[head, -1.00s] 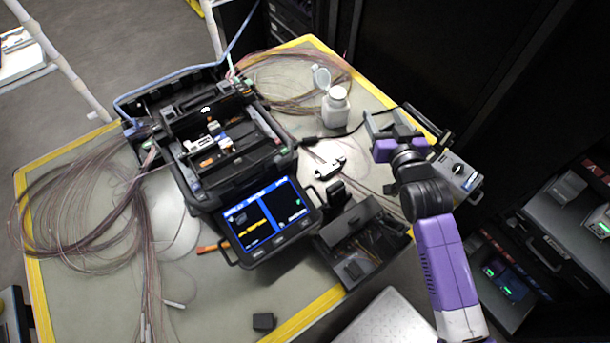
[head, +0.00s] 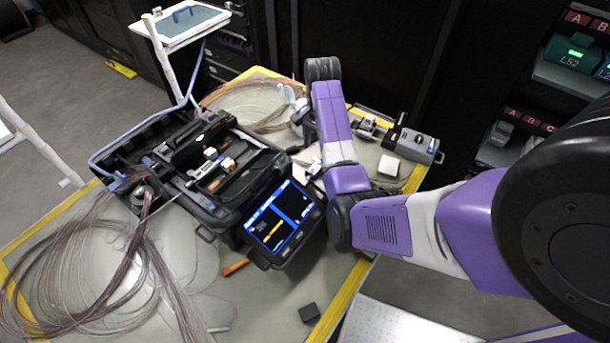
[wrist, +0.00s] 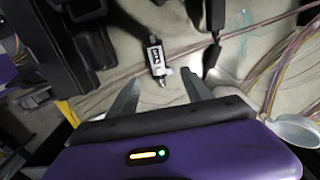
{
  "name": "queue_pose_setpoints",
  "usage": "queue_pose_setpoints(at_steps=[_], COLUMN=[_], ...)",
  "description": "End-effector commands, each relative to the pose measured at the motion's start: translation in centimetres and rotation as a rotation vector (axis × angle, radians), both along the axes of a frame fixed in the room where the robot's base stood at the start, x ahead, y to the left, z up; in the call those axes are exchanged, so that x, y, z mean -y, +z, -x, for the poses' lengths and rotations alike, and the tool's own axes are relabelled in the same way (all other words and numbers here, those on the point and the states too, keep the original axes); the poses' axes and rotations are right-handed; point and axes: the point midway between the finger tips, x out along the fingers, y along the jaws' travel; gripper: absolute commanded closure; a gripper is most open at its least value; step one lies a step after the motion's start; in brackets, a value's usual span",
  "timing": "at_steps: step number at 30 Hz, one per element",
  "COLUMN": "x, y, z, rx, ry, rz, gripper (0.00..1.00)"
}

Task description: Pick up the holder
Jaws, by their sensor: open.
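A small black-and-white piece (wrist: 156,58), which looks like the holder, lies on the grey table in the wrist view. My gripper (wrist: 160,88) is open, with one finger on each side of the near end of this piece. I cannot tell the height gap, and nothing is seen held. In the head view, a white part at the same place (head: 308,168) shows beside my arm, partly hidden. My gripper's fingers are hidden behind my arm in that view.
The black splicer (head: 215,165) with its lit screen (head: 283,217) stands left of my arm. Loose fibre coils (head: 90,265) cover the table's left side. A black cable end (wrist: 212,55) lies right of the piece.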

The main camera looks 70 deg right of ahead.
Motion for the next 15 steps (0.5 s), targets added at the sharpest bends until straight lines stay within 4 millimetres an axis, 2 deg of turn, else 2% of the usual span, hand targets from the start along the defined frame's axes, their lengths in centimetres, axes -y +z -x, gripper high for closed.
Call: queue_pose_setpoints(at_steps=[5, 15], x=[-0.7, -0.8], y=[-0.8, -4.5], z=[0.4, 0.2], rx=[-0.017, -0.016], ry=[-0.03, -0.028], rz=[-0.025, -0.025], gripper=[0.42, 0.42])
